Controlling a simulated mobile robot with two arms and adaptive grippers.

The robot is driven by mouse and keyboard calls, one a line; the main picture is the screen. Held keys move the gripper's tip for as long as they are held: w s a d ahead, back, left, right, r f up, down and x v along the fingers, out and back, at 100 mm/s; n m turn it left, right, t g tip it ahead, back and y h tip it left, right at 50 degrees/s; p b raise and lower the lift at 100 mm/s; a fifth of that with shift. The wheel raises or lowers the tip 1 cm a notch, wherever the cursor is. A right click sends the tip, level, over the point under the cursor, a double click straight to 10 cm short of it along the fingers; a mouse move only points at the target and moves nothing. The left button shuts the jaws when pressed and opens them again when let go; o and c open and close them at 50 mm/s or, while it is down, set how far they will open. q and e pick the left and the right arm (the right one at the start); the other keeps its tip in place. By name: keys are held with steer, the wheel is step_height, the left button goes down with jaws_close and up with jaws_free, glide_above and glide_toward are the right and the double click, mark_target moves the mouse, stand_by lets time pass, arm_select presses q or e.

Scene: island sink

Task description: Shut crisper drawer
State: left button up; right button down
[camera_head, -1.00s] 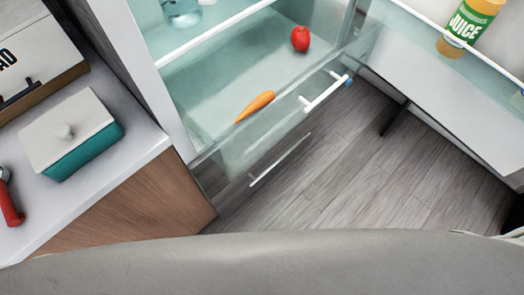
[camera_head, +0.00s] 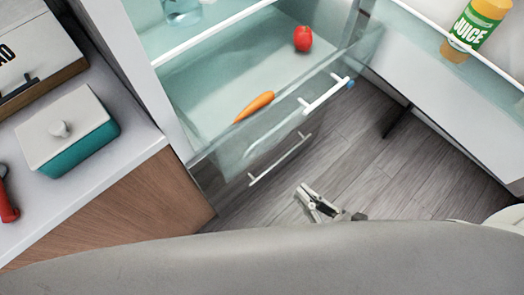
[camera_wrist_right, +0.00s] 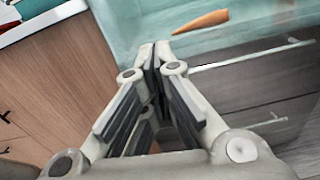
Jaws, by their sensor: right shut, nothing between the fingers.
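The crisper drawer (camera_head: 232,162) is a clear, bluish drawer low in the open fridge, and it stands pulled out. Its front carries a white bar handle (camera_head: 322,97). A carrot (camera_head: 254,106) and a red tomato (camera_head: 303,38) lie inside it. My right gripper (camera_head: 304,190) is shut and empty, in front of and below the drawer, apart from its handle. In the right wrist view my right gripper (camera_wrist_right: 151,54) points toward the drawer's clear front, with the carrot (camera_wrist_right: 201,22) behind. My left gripper is not in view.
A lower drawer with a white handle (camera_head: 280,160) sits beneath the crisper. The open fridge door holds a juice bottle (camera_head: 475,30) at right. A counter at left bears a teal lidded box (camera_head: 82,150). Bare wood floor (camera_head: 375,165) lies between.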

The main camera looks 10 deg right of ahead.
steer(key=n, duration=0.1)
steer(key=p, duration=0.4)
glide_toward(255, 147)
steer(key=x, duration=0.5)
steer(key=shift+w+a+r, duration=0.3)
steer(key=shift+w+a+f, duration=0.15)
steer(key=shift+w+a, duration=0.3)
steer(key=shift+w, duration=0.1)
steer(key=shift+w, duration=0.1)
